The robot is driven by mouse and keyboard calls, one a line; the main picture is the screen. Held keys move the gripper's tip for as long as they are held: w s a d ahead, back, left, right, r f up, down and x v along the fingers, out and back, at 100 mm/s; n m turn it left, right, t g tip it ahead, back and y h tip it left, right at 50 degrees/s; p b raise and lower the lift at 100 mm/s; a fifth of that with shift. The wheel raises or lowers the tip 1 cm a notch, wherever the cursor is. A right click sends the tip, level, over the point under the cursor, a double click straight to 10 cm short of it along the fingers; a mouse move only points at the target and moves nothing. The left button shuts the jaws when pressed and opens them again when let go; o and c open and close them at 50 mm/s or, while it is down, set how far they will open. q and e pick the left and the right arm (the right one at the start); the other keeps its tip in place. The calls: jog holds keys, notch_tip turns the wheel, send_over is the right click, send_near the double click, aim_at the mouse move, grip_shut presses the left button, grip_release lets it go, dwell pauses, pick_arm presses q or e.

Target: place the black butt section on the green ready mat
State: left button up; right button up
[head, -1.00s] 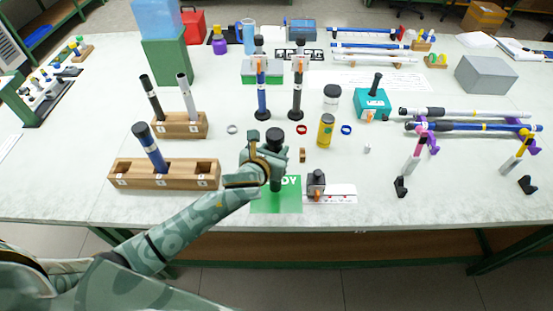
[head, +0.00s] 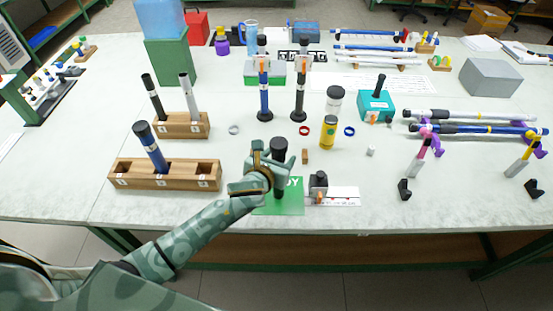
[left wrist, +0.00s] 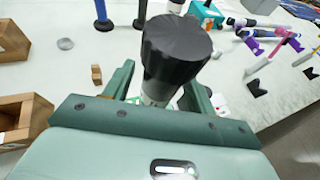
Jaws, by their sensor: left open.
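The black butt section (head: 279,150) stands about upright over the green ready mat (head: 292,206). Its lower end looks to be on the mat, but the gripper partly hides it. My left gripper (head: 268,180) is open at the section, on its near left side. In the left wrist view, the section's wide black end (left wrist: 175,45) rises between the two spread green fingers (left wrist: 158,92); a paler part shows below it. My right gripper is in neither view.
A dark clamp-like block (head: 318,184) stands just right of the mat. A wooden three-slot rack (head: 165,181) with one blue rod is at left. The table's front edge is close to the mat.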

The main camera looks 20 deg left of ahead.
pick_arm(q)
jog(key=p+v, duration=0.3)
jog(key=v, duration=0.9)
jog(key=s+a+f+n+g, duration=0.25)
jog(key=f+n, duration=0.25)
jog(key=f, duration=0.3)
jog(key=s+a+f+n+g+y, duration=0.1)
jog(key=s+a+f+n+g, duration=0.1)
jog(key=s+f+n, duration=0.45)
jog(key=s+a+f+n+g, duration=0.1)
jog(key=a+f+n+g, duration=0.15)
jog(key=f, duration=0.75)
jog(key=s+f+n+g, duration=0.1)
jog(key=s+f+n, duration=0.4)
jog(key=s, duration=0.4)
jog(key=s+a+f+n+g, duration=0.1)
jog(key=s+f+n, duration=0.3)
jog(key=s+n, duration=0.4)
jog(key=s+a+f+n+g, duration=0.1)
jog(key=s+f+n+g, duration=0.2)
jog(key=s, duration=0.8)
notch_tip(320, 180, down, 3)
jog(key=n, duration=0.3)
jog(key=shift+s+n, duration=0.3)
jog(key=shift+s, duration=0.05)
jog(key=shift+a+r, duration=0.1)
jog(key=shift+r, duration=0.05)
